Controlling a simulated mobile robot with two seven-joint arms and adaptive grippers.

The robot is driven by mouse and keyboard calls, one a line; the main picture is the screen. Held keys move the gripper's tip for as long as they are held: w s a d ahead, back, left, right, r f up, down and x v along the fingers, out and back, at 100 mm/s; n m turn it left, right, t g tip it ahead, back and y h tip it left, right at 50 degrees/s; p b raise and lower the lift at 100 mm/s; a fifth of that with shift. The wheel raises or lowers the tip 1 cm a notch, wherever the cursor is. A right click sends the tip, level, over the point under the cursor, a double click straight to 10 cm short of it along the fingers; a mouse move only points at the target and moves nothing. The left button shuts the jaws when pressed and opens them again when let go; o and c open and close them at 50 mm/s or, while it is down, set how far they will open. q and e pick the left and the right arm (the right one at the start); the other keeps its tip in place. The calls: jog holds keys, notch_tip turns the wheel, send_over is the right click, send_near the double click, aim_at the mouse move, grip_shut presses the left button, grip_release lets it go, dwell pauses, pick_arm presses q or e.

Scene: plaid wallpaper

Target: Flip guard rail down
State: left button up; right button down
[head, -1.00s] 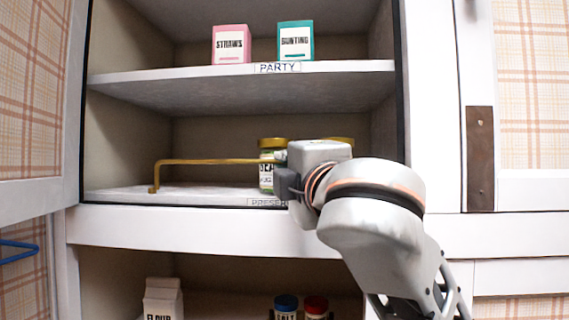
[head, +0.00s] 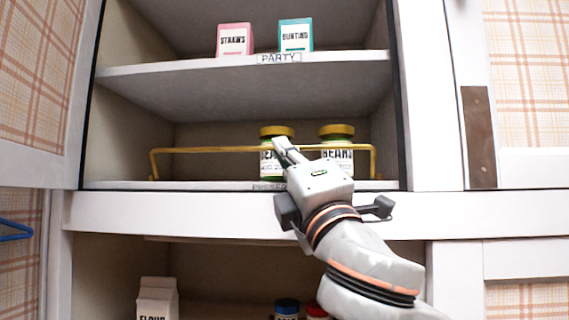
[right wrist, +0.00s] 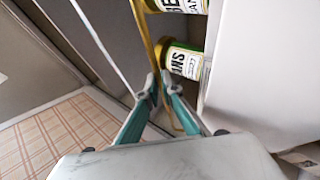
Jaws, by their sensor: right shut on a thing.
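The guard rail (head: 205,150) is a thin gold bar with bent ends. It stands raised across the front of the shelf labelled PRESERVES, in front of two jars. My right gripper (head: 282,146) reaches up from the lower right, its fingertips at the middle of the rail. In the right wrist view the fingers (right wrist: 161,84) are closed on the rail (right wrist: 144,35), which passes between them. The gripper hides part of the rail, the left jar and the shelf label. My left gripper is in no view.
The left jar (head: 276,132) and the right jar (head: 337,132) stand close behind the rail. A party shelf (head: 170,67) above holds two small boxes. A flour carton (head: 157,298) and lidded containers stand below. Open cabinet doors flank the left side.

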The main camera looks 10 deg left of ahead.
jog(key=c, duration=2.2)
grip_release()
jog(key=v, duration=1.2)
jog(key=shift+w, duration=0.1)
